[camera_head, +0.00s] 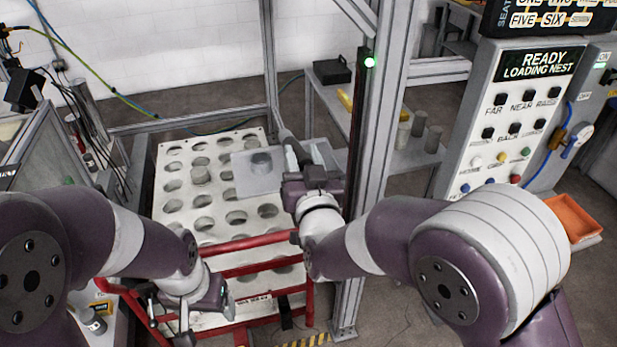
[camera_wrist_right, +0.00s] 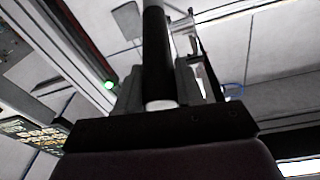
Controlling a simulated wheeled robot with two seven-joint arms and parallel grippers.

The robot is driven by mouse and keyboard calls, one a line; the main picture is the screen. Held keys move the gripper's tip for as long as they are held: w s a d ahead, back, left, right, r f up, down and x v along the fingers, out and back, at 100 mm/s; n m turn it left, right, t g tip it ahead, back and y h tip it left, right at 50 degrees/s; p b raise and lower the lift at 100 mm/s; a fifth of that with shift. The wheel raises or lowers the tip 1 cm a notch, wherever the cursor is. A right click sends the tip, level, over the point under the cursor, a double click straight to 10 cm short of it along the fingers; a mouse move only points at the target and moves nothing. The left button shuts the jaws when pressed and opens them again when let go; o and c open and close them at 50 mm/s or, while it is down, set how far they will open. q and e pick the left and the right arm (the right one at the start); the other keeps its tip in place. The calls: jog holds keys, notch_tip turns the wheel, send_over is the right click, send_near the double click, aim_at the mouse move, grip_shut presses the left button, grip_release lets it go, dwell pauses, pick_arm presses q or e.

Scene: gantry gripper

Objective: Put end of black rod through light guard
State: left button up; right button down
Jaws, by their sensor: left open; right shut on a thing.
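My right gripper (camera_head: 294,158) is shut on a black rod. In the right wrist view the rod (camera_wrist_right: 156,50) stands between the fingers (camera_wrist_right: 160,85), with a pale end near the palm. In the head view the rod is mostly hidden by the gripper. The light guard seems to be the dark vertical strip (camera_head: 356,130) with a green lamp on the gantry post, just right of that gripper. The lamp (camera_wrist_right: 109,85) also shows left of the rod in the wrist view. The rod looks clear of the strip. My left gripper (camera_head: 212,328) is open and empty at the lower left.
A white plate with round holes (camera_head: 175,212) lies behind a red rail frame (camera_head: 250,243). A translucent panel (camera_head: 245,183) is above it. The grey post (camera_head: 377,150) stands right of my right gripper. A button panel (camera_head: 510,120) and orange tray (camera_head: 570,216) are farther right.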

aim_at(290, 137)
jog(key=x, duration=0.3)
jog(key=b+x, duration=0.1)
jog(key=x, duration=0.5)
jog(key=shift+w+a+f+b, duration=0.15)
jog(key=shift+a+f+b, duration=0.2)
jog(key=shift+b, duration=0.05)
jog(key=d+r+b+v, duration=0.1)
jog(key=b+v, duration=0.1)
jog(key=v, duration=1.2)
jog(key=shift+b, duration=0.35)
jog(key=shift+w+r, duration=0.1)
jog(key=shift+w, duration=0.05)
